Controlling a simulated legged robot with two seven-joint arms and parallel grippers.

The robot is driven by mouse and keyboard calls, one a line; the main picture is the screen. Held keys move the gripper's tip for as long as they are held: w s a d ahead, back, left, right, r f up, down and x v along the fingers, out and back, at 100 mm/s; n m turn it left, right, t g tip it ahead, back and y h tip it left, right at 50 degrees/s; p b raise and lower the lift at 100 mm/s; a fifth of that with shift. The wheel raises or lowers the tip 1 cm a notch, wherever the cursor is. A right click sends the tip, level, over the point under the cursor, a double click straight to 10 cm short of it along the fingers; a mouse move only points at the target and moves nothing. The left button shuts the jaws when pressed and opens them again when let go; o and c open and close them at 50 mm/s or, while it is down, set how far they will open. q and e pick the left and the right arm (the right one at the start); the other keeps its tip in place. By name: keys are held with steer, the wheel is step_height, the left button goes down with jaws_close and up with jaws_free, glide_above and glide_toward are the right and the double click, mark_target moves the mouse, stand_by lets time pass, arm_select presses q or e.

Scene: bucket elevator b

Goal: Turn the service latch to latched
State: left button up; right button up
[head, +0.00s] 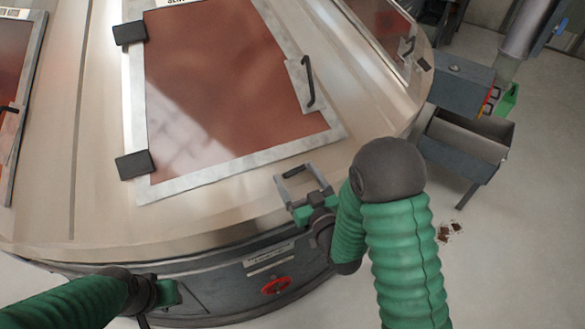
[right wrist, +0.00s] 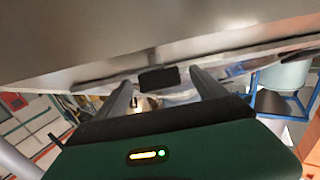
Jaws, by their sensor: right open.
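A red round handle (head: 275,286) sits on the dark lower panel (head: 225,287) of the big round metal machine, below a small label plate. It looks like the service latch; its exact setting is too small to tell. My right gripper (head: 295,172) is open and empty, above and to the right of the red handle in the picture, in front of the machine's metal rim. In the right wrist view its two fingers (right wrist: 160,84) stand apart, with a dark block behind the gap. My left gripper (head: 172,292) is low at left, left of the red handle; its jaws are unclear.
A brown-paned hatch (head: 230,85) with a black handle (head: 309,80) and dark hinges is on the machine's top. A grey metal trough (head: 467,135) stands at right. Brown crumbs (head: 447,231) lie on the open floor at right.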

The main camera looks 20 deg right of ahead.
steer(key=shift+s+a+r, duration=0.1)
steer(key=shift+s+a, duration=0.05)
steer(key=shift+s, duration=0.1)
steer(key=shift+c, duration=0.3)
steer(key=shift+w+d, duration=0.15)
steer(key=shift+d, duration=0.15)
steer(key=c, duration=1.3)
arm_select(q)
steer(key=shift+s, duration=0.2)
